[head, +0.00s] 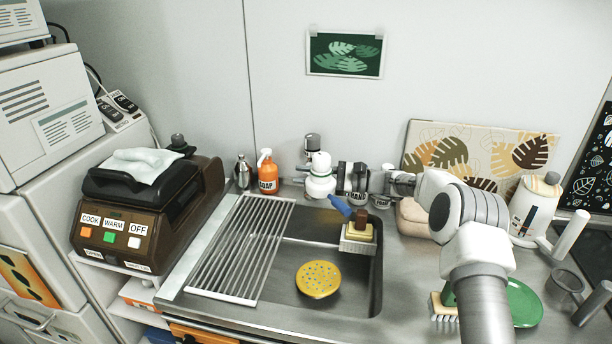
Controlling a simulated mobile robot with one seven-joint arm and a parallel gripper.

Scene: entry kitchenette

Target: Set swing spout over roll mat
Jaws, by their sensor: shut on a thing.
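The roll mat (209,270), a rack of parallel metal bars, lies across the left part of the sink (376,285). My gripper (342,178) is at the back edge of the sink, right of the mat. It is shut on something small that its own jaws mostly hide. A chrome cylinder, probably the top of the tap (312,143), stands just left of and behind my gripper. I cannot tell which way the spout points.
An orange soap bottle (268,175) and a metal bottle (242,172) stand behind the mat. A green plate (523,303) is right.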

